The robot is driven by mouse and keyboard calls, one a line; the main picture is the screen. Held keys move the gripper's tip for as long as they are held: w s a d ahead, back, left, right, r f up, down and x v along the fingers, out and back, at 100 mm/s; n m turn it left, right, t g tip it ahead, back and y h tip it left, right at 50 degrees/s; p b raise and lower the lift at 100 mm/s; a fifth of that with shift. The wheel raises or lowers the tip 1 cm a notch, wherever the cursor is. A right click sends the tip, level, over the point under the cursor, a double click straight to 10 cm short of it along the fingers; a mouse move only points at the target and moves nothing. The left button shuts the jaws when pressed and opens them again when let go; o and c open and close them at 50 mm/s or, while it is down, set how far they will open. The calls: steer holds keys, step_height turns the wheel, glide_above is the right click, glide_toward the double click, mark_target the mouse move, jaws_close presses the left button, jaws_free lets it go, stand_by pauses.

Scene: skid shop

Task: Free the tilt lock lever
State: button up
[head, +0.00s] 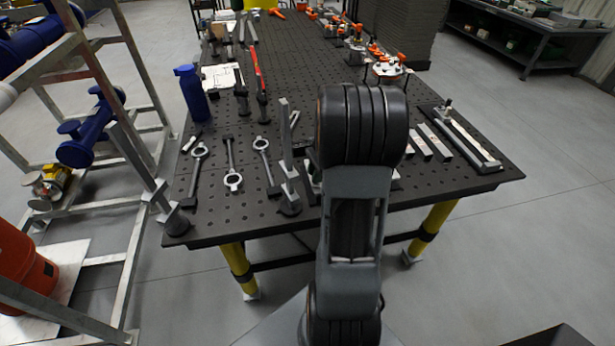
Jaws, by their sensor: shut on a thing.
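My arm rises through the middle of the head view and covers part of the table's front. My gripper is hidden behind the arm, so its jaws and anything in them do not show. I cannot pick out the tilt lock lever with certainty. Just left of the arm, an upright grey post (285,150) stands on a dark round base near the table's front edge. A short slanted grey piece (294,119) shows beside the post. What lies directly behind the arm is mostly hidden.
The black perforated table (215,212) carries wrench-like tools (232,165), a blue bottle (192,95), a red-handled tool (258,75), orange clamps (385,57) and a rail fixture (465,140). A metal pipe frame (130,60) stands close on the left.

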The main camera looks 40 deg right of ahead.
steer(key=shift+d, duration=0.1)
steer(key=shift+s+d, duration=0.25)
stand_by(0.4)
steer(key=o, duration=1)
steer(key=shift+c, duration=0.2)
steer(key=shift+r, duration=0.2)
steer(key=shift+d+r+p, duration=0.15)
steer(key=shift+r+p, duration=0.55)
steer(key=shift+p, duration=0.05)
steer(key=shift+d+r+p, duration=0.15)
steer(key=shift+r+p, duration=0.55)
step_height(320, 180, up, 4)
steer(key=p, duration=0.3)
steer(key=shift+f, duration=0.1)
